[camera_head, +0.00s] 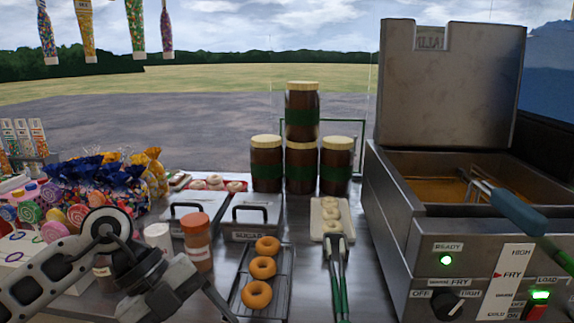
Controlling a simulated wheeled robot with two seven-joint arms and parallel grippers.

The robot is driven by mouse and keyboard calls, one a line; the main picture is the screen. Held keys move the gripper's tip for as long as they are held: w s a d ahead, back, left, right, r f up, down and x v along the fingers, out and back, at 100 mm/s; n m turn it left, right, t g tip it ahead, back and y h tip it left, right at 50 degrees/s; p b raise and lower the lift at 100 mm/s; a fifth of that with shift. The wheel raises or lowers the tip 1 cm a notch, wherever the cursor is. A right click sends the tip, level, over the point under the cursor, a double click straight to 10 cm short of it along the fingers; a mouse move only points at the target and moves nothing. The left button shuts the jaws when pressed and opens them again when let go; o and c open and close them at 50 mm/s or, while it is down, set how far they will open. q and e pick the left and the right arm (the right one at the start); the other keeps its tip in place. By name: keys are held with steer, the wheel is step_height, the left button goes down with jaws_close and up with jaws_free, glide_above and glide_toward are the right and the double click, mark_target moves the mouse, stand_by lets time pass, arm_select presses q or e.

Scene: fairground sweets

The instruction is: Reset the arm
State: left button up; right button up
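My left arm reaches in from the lower left, and its gripper (190,296) is partly in view at the bottom edge, in front of the counter and left of the doughnut rack. Its fingertips are not clearly shown, so I cannot tell whether it is open or shut. Nothing is seen held in it. My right arm and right gripper are not in view.
Right of my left gripper are a rack of doughnuts (262,267), green-handled tongs (337,275) and a fryer (445,240) with a basket handle (519,211). A brown jar (197,242), lidded trays (256,215), stacked jars (301,165) and wrapped sweets (120,190) stand near.

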arm_select(q)
steer(key=s+d+r+n+t+h, duration=0.1)
steer(key=s+d+r+h, duration=0.15)
steer(key=d+h, duration=0.4)
steer(key=s+d+r+n+t+h, duration=0.1)
steer(key=d+r+n+t+h, duration=0.15)
steer(key=d+h, duration=0.4)
steer(key=w+a+f+n+t+y, duration=0.2)
steer(key=a+f+n+t+y, duration=0.25)
steer(key=n+t, duration=0.4)
steer(key=w+a+f+n+t+y, duration=0.3)
steer(key=a+n+t+y, duration=0.2)
steer(key=n+t, duration=0.35)
steer(key=s+a+f+n+g+y, duration=0.2)
steer(key=s+f, duration=0.4)
steer(key=f, duration=0.3)
steer(key=s+a+f+n+g+y, duration=0.3)
steer(key=s+f+n+g+y, duration=0.1)
steer(key=f, duration=0.5)
steer(key=shift+s+f+g+y, duration=0.4)
steer(key=shift+s+g+y, duration=0.15)
steer(key=shift+s+g, duration=0.4)
steer(key=shift+w, duration=0.1)
